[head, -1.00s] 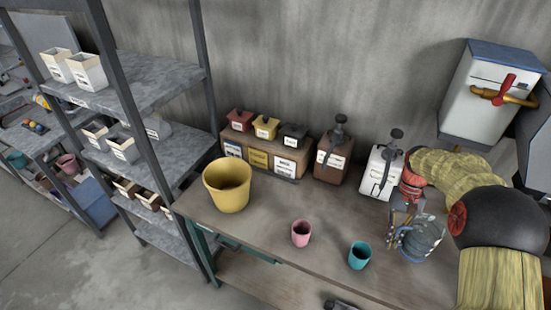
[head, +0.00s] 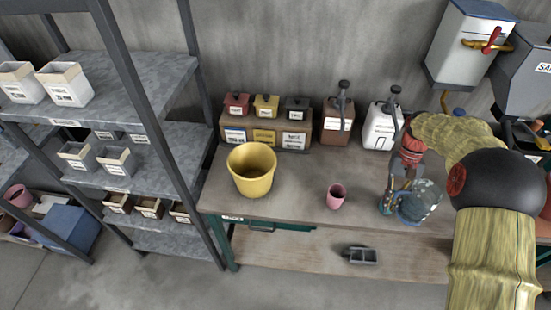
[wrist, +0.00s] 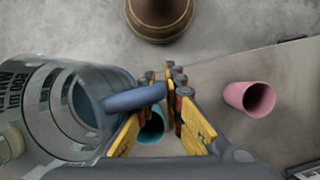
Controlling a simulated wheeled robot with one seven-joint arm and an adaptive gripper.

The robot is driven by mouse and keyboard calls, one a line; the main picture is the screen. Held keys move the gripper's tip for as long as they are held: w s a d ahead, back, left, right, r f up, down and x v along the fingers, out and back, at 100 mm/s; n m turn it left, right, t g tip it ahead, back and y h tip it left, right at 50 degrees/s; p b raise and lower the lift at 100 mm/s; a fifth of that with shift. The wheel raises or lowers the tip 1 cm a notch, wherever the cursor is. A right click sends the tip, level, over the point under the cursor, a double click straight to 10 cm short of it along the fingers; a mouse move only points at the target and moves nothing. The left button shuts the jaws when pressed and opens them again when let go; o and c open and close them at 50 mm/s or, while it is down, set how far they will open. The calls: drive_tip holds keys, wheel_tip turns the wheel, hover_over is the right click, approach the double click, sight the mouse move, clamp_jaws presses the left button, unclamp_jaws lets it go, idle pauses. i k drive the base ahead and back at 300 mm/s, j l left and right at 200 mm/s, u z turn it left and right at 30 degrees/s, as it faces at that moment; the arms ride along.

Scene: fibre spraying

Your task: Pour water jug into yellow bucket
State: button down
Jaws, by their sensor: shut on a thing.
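The clear water jug (head: 422,202) is in my gripper (head: 392,188), held over the right part of the workbench. In the wrist view, the yellow-padded fingers of my gripper (wrist: 160,120) are shut around its blue handle (wrist: 135,97), and the jug body (wrist: 55,110) fills the left side. I cannot tell the water level. The yellow bucket (head: 250,178) stands upright on the bench, well to the left of the jug, and its mouth is open. It does not clearly show in the wrist view.
A pink cup (head: 336,197) stands between bucket and jug. A teal cup (wrist: 152,125) shows beyond the fingers. Labelled boxes, a brown pump container (head: 337,121) and a white one (head: 380,127) line the back. Metal shelving (head: 130,80) stands left.

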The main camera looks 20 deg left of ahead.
sight(253, 165)
drive_tip(key=k+j, duration=0.15)
drive_tip(key=j, duration=0.2)
drive_tip(key=k+j, duration=0.2)
drive_tip(key=j, duration=0.15)
drive_tip(key=k+j, duration=0.15)
drive_tip(key=j, duration=0.25)
drive_tip(key=k+j+z, duration=0.1)
drive_tip(key=j, duration=0.25)
drive_tip(key=k, duration=0.1)
